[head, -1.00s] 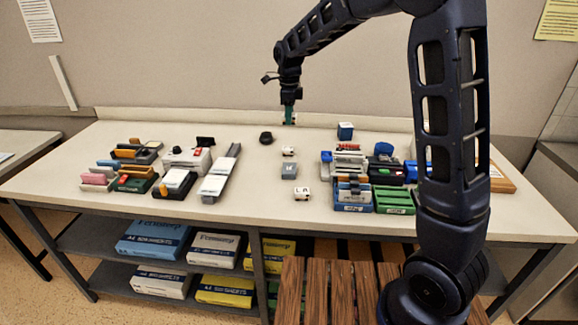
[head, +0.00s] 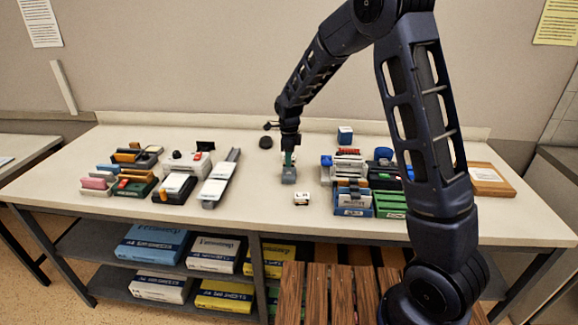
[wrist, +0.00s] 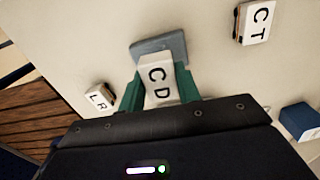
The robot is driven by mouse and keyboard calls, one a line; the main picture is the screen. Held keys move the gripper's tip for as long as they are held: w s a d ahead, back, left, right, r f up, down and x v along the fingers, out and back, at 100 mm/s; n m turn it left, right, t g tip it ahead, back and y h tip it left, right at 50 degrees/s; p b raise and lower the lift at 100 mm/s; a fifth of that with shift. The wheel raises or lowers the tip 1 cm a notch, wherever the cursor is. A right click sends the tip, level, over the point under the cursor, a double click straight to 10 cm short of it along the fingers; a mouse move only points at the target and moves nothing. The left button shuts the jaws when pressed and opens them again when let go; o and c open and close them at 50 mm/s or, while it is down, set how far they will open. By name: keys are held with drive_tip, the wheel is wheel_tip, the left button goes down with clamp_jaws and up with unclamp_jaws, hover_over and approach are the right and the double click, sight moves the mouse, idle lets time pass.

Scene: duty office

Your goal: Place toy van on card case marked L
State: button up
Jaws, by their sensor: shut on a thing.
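My gripper (head: 288,160) points down in the middle of the table, its green fingers shut on a small white block lettered CD (wrist: 158,80), which seems to be the toy van. The held block is over a flat grey-blue case (head: 289,176); the case shows beyond the block's far end in the wrist view (wrist: 172,46). Whether block and case touch I cannot tell. The case's marking is covered now, so I cannot read an L on it.
A similar white block lettered LR (head: 302,198) lies nearer me; one lettered CT (wrist: 258,22) lies farther back. A black object (head: 266,142) and a blue box (head: 345,136) stand behind.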

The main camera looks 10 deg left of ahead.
drive_tip(key=shift+f, duration=1.7)
drive_tip(key=shift+f, duration=0.1)
drive_tip(key=o, duration=1)
drive_tip(key=shift+c, duration=0.2)
